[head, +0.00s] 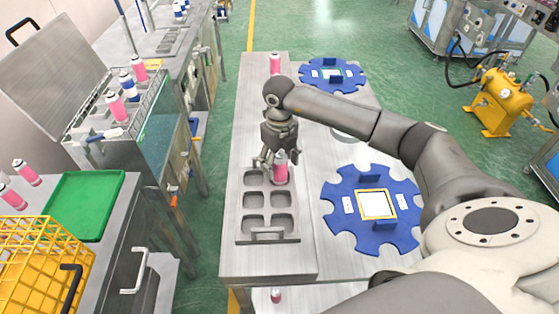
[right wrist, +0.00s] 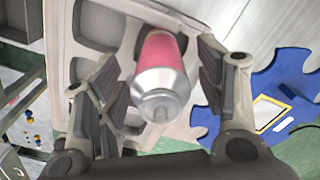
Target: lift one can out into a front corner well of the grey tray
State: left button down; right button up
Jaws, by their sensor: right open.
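The grey tray (head: 268,211) lies on the metal table, with wells in two columns and a handle at its front edge. A pink can (head: 281,172) with a silver top stands in its back right well. The middle and front wells, including both front corners, are empty. My right gripper (head: 277,160) is over the back of the tray, at the can. In the right wrist view the can (right wrist: 162,75) is between the open fingers, with gaps showing on both sides. My left gripper is not in view.
A blue notched wheel (head: 345,222) lies right of the tray, and a second blue wheel (head: 332,75) is farther back. Another pink can (head: 275,63) stands at the table's far end. A green tray (head: 84,206) and yellow basket (head: 45,262) are on the left bench.

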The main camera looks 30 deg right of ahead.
notch_tip(320, 180, up, 12)
dwell(0.5)
dwell(0.3)
